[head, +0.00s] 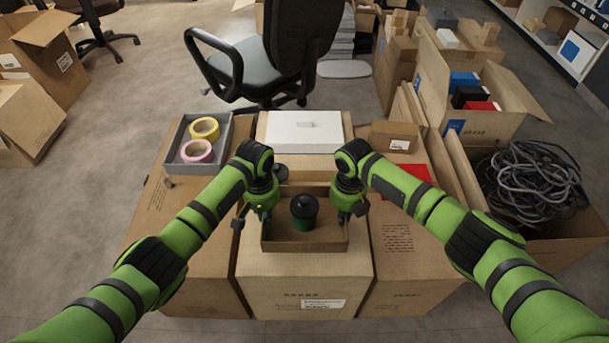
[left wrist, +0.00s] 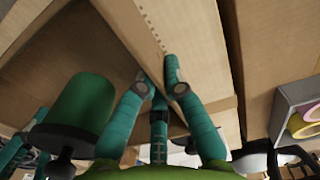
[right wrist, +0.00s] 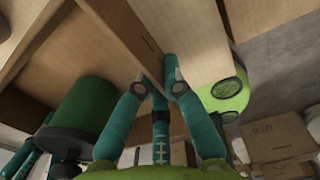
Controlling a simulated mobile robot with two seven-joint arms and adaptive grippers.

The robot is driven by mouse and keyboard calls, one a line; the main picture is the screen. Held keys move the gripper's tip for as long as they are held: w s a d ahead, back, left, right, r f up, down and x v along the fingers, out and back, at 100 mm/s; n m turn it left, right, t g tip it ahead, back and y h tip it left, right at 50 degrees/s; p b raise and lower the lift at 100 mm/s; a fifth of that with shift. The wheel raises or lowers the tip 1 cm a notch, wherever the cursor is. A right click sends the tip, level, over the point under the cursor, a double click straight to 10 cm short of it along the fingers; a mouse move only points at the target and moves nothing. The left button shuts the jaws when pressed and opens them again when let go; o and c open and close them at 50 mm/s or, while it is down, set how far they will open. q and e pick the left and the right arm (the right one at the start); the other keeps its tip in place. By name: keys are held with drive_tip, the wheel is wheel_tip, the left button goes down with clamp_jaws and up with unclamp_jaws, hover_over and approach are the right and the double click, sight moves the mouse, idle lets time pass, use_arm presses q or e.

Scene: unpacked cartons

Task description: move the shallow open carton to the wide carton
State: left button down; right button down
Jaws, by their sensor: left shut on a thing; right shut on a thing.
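The shallow open carton (head: 283,244) is over the front of the middle large carton (head: 303,284), with a dark green lidded canister (head: 304,213) inside. I cannot tell whether it rests there or hangs just above. My left gripper (head: 264,216) is shut on its left wall, and my right gripper (head: 346,214) on its right wall. The canister shows beside the fingers in the left wrist view (left wrist: 82,100) and right wrist view (right wrist: 82,108). A left large carton (head: 195,240) and a right large carton (head: 405,255) flank the middle one. I cannot tell which is the wide carton.
A grey tray (head: 169,152) with pink and yellow tape rolls is on the left carton. A red item (head: 408,180) and a small carton (head: 394,136) are on the right one. Cables (head: 535,180) fill a carton farther right.

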use_arm(q)
drive_tip(key=shift+f, duration=0.1)
use_arm(e)
drive_tip(key=shift+f, duration=0.1)
